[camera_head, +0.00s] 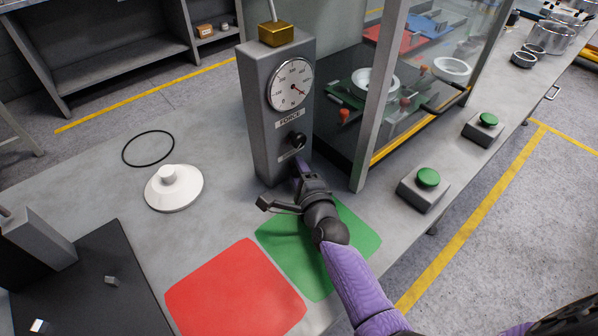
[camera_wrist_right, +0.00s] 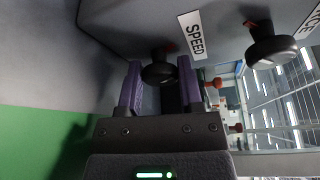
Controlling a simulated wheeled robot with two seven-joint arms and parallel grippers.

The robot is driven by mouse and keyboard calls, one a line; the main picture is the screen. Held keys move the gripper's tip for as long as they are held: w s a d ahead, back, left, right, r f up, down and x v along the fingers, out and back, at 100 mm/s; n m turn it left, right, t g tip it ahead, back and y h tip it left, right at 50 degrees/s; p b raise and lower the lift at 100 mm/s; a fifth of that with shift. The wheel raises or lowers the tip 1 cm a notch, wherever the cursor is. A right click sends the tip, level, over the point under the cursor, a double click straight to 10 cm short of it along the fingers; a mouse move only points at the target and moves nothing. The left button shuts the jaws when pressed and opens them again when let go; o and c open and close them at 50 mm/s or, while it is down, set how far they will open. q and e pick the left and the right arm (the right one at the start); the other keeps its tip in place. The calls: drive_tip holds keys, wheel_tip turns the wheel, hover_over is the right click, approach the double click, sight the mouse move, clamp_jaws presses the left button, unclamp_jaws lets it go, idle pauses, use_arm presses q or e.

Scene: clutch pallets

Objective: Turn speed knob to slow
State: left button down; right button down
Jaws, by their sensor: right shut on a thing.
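The grey control box (camera_head: 272,110) stands upright on the bench, with a gauge, a force label and a black upper knob (camera_head: 297,139) on its front. The speed knob (camera_wrist_right: 160,73) is black with a red pointer mark and sits beside the SPEED label (camera_wrist_right: 193,36) in the wrist view. My right gripper (camera_head: 299,163) is at the lower front of the box. In the wrist view its two purple fingers (camera_wrist_right: 161,80) are on either side of the speed knob, shut on it. In the head view the gripper hides the speed knob. My left gripper is not in view.
A glass-walled enclosure (camera_head: 375,100) stands right of the box. Two green push buttons (camera_head: 428,177) sit on the bench further right. A red mat (camera_head: 236,293) and a green mat (camera_head: 350,236) lie in front. A white lidded disc (camera_head: 174,190) and a black ring (camera_head: 148,148) lie left.

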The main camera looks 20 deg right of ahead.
drive_tip(key=shift+c, duration=1.4)
unclamp_jaws()
drive_tip(key=s+p, duration=0.1)
drive_tip(key=s, duration=0.2)
drive_tip(key=s+p, duration=0.1)
drive_tip(key=s, duration=0.2)
drive_tip(key=s+r, duration=0.1)
drive_tip(key=s, duration=0.3)
drive_tip(key=shift+a+p, duration=0.15)
drive_tip(key=shift+p, duration=0.25)
